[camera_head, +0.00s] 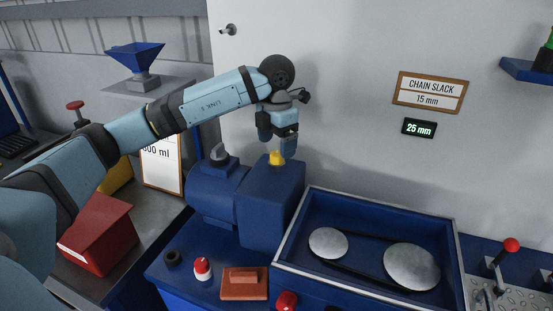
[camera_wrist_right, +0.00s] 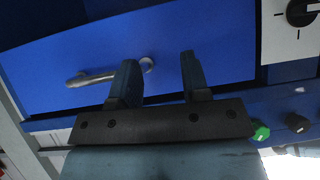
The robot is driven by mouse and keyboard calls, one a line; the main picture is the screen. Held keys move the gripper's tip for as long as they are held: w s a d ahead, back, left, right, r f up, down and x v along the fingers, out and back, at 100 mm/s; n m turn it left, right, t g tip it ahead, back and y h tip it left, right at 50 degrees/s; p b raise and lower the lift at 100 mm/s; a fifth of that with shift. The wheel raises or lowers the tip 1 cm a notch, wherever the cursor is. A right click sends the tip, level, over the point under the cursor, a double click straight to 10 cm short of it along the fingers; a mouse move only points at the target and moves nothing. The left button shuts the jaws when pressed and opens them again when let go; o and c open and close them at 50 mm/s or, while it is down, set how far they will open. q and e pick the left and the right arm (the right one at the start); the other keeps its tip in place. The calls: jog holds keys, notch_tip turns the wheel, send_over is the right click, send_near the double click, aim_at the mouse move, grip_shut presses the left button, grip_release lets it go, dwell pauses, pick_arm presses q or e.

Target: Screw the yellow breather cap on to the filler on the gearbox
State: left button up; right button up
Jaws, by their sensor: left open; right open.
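The yellow breather cap (camera_head: 277,158) sits on top of the blue gearbox (camera_head: 270,205) in the head view. The filler under it is hidden, so I cannot tell how far the cap is screwed on. My left gripper (camera_head: 277,143) is open just above the cap, its fingers pointing down, one to each side of it. I cannot tell whether a finger touches the cap. My right gripper (camera_wrist_right: 158,75) is open and empty in the right wrist view, in front of a blue panel, away from the cap.
A blue tray-like housing (camera_head: 455,260) with two grey discs and a chain stands right of the gearbox. A blue motor (camera_head: 215,190) adjoins it on the left. A metal handle (camera_wrist_right: 90,78) is on the blue panel.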

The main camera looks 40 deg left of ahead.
aim_at(277, 153)
jog(key=shift+f, duration=0.1)
pick_arm(q)
jog(key=shift+f+b, duration=1.05)
jog(key=shift+f, duration=0.75)
pick_arm(e)
jog(key=shift+w+f, duration=0.2)
jog(key=shift+f, duration=0.2)
